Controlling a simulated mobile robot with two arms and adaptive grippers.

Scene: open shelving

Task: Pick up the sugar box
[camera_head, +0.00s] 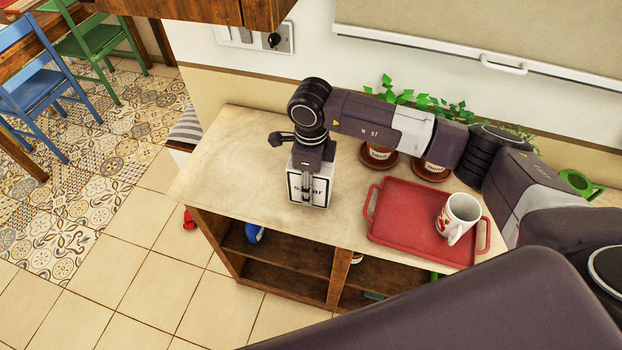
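The sugar box (296,189) is a white box with dark edges and the dark word "sugar" on its front. It appears to stand upright on the shelf unit's light top, near the front edge. My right gripper (308,176) points down over it, its arm coming in from the right. A dark finger lies in front of the label and covers a letter. The far finger is hidden, so I cannot tell whether the fingers press on the box. The gripper covers the box's upper part. My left gripper is not in view.
A red tray (400,223) with a white mug (458,216) lies right of the box. Potted plants (380,152) stand behind, partly under my arm. Open shelves (290,247) are below. A wooden cabinet (215,10) hangs above. The top left of the box is clear.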

